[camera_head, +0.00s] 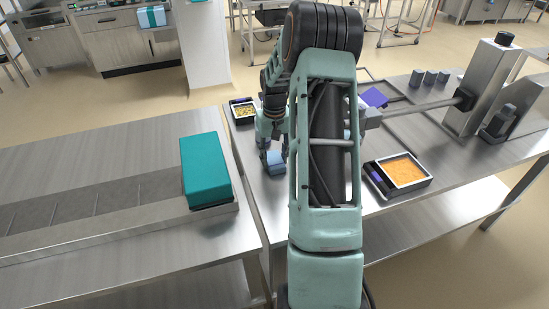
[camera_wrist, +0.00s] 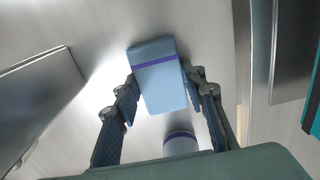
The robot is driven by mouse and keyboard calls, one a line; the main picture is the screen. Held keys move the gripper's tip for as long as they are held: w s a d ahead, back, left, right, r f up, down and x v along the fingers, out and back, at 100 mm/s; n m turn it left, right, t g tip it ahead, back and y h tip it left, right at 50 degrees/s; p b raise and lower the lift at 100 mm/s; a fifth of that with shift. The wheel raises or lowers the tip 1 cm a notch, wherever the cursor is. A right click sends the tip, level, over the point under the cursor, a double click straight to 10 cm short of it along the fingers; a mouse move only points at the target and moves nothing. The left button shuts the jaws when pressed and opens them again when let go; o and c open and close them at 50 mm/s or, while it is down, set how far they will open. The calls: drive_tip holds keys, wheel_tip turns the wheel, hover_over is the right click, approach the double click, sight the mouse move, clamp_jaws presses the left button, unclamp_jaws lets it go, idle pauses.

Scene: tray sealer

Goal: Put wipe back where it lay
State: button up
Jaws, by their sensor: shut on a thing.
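The wipe is a light blue block with a purple band; in the wrist view the wipe (camera_wrist: 160,88) sits between my fingertips. My gripper (camera_wrist: 160,95) is shut on it, with one finger along each side. In the head view the wipe (camera_head: 274,163) shows at the left of my arm, low over or on the steel table (camera_head: 262,205); I cannot tell whether it touches. My gripper (camera_head: 274,145) is partly hidden by my own arm there. A second blue shape with a purple band (camera_wrist: 180,142) shows nearer the palm; I cannot tell whether it is a reflection.
A tray of orange food (camera_head: 402,171) lies right of my arm, and a smaller food tray (camera_head: 243,110) at the far left table edge. A purple item (camera_head: 374,97) lies behind the arm. A teal box (camera_head: 204,170) stands on the left table. Bare steel surrounds the wipe.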

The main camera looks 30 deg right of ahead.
sight(274, 159)
drive_tip(key=shift+f, duration=0.1)
drive_tip(key=o, duration=1)
wheel_tip(274, 159, up, 12)
drive_tip(key=shift+r+p, duration=0.25)
drive_tip(key=shift+p, duration=0.45)
